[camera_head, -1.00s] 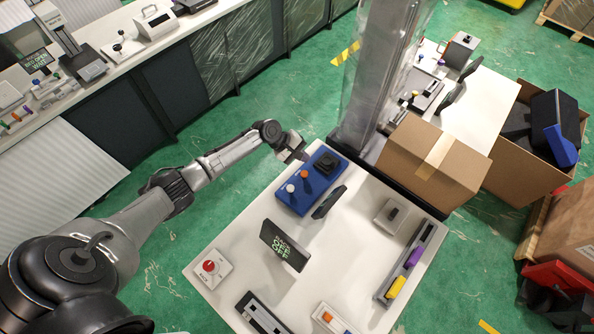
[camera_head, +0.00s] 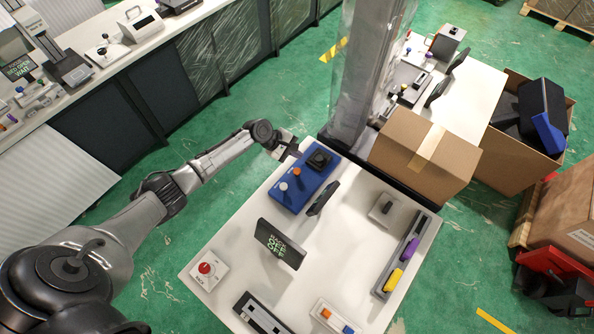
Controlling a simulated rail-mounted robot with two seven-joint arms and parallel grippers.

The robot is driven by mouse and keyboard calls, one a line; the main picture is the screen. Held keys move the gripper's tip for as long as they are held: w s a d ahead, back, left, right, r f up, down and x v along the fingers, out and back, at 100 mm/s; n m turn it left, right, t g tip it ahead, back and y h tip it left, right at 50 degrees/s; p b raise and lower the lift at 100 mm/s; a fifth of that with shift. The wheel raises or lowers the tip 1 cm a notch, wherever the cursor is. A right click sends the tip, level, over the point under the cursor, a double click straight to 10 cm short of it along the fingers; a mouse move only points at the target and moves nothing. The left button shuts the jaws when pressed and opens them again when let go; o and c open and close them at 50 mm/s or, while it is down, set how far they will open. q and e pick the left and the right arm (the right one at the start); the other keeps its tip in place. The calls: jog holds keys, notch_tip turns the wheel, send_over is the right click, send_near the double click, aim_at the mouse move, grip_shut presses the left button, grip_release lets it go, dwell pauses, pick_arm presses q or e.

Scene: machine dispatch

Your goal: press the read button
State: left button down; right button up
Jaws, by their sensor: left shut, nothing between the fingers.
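A blue control box (camera_head: 305,190) lies at the far left edge of the white table. It carries a white button (camera_head: 283,186), an orange button (camera_head: 297,171) and a black square part (camera_head: 319,158). I cannot tell which button is the read button; no such label is legible. My left gripper (camera_head: 291,150) is shut and empty, beside the far left end of the blue box, near the orange button and the black part. I cannot tell whether it touches the box. My right gripper is not in view.
A dark display (camera_head: 280,243) with green text and a small dark screen (camera_head: 322,198) stand on the table (camera_head: 230,240). A red knob (camera_head: 205,268), slider panel (camera_head: 408,258) and grey switch (camera_head: 385,207) are around them. A cardboard box (camera_head: 424,152) and a wrapped column (camera_head: 365,75) stand behind.

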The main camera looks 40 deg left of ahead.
pick_arm(q)
jog(key=b, duration=0.7)
send_over(296, 172)
notch_tip(296, 172, down, 6)
jog(key=shift+w+f, duration=0.1)
jog(key=shift+f, duration=0.1)
jog(key=shift+f+b, duration=0.35)
jog(key=shift+f, duration=0.6)
jog(key=shift+f, duration=0.1)
dwell(0.7)
jog(key=shift+f, duration=0.3)
dwell(0.4)
